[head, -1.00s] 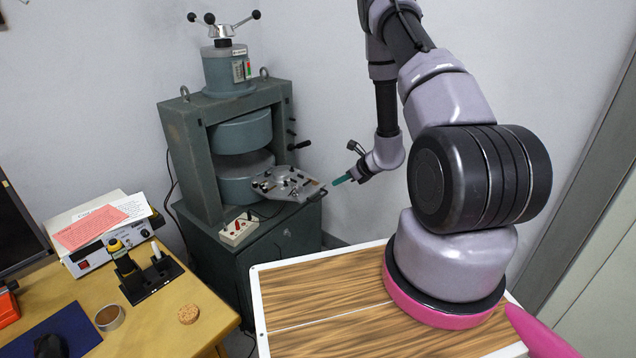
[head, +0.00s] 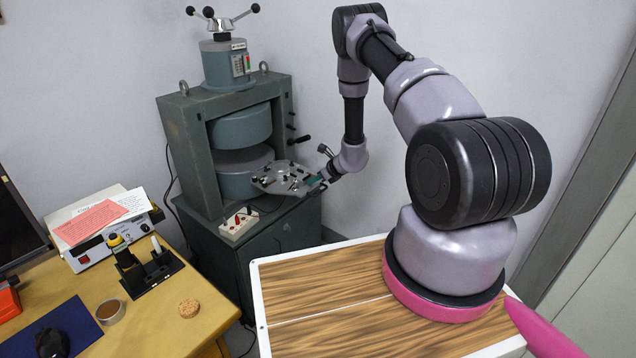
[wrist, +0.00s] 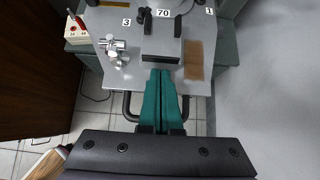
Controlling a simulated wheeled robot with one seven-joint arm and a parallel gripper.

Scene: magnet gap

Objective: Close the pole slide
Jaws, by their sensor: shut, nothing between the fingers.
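The pole slide is a grey plate (head: 270,184) with small fittings on it, sticking out to the right from between the two round poles of the magnet (head: 240,130). In the wrist view the plate (wrist: 200,80) carries a dark block (wrist: 162,45) and markers 3, 70 and 1. A dark bar handle (wrist: 127,106) sits at its near edge, partly hidden by my fingers. My gripper (head: 311,182) has teal fingers at the plate's outer end. In the wrist view my gripper (wrist: 162,73) is shut and empty, tips by the block; contact cannot be told.
The magnet stands on a dark green cabinet (head: 265,255), with a white socket box (head: 238,224) in front of the poles. A wooden desk (head: 160,325) with instruments is at the left. Floor shows beyond the handle in the wrist view.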

